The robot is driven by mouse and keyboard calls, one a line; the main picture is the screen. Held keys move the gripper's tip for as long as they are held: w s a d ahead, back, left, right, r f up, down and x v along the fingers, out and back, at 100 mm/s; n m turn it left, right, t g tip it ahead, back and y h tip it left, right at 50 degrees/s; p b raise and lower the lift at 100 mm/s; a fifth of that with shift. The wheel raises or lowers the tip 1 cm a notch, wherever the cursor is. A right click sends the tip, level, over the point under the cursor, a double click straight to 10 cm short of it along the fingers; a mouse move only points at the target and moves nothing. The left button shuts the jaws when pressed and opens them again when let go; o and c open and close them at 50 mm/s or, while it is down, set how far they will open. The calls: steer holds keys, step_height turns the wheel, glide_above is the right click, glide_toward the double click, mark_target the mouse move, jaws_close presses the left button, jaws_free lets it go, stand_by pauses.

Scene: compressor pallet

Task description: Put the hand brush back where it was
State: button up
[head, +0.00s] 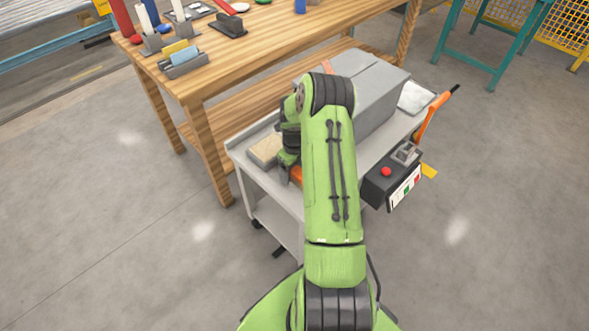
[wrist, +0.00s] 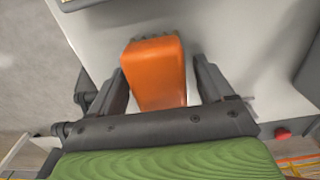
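The orange hand brush (wrist: 153,75) shows in the wrist view between the two fingers of my gripper (wrist: 158,68), with dark bristles at its far edge. A narrow pale strip shows between the brush and the right finger. I cannot tell whether the fingers press on the brush. In the head view a bit of orange (head: 296,173) shows under my gripper (head: 287,170), over the near left part of the grey cart top (head: 237,146). My arm hides most of the gripper and brush there.
A tan block (head: 266,150) lies on the cart left of my gripper. A large grey box (head: 380,92) stands behind my arm. A control box with a red button (head: 386,171) sits at the cart's right. A wooden workbench (head: 240,68) with tools stands behind, left.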

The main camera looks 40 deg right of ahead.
step_height(320, 180, up, 12)
steer(key=p, duration=0.3)
steer(key=shift+p, duration=0.35)
steer(key=s+a+r+n+t+h, duration=0.1)
steer(key=s+a+r+n, duration=0.1)
steer(key=a+r+n, duration=0.7)
steer(key=s+a+r+n+t+h, duration=0.1)
steer(key=s+a+r+n, duration=0.2)
steer(key=a+r+n, duration=0.6)
steer(key=s+a+r+n+t+y, duration=0.1)
steer(key=s+a+n, duration=0.3)
steer(key=s+n, duration=0.4)
steer(key=s+a+r+n+t+y, duration=0.1)
steer(key=s+a+r+n, duration=0.3)
steer(key=s+n, duration=0.4)
steer(key=shift+r+n+t, duration=0.25)
steer(key=shift+n+t, duration=0.55)
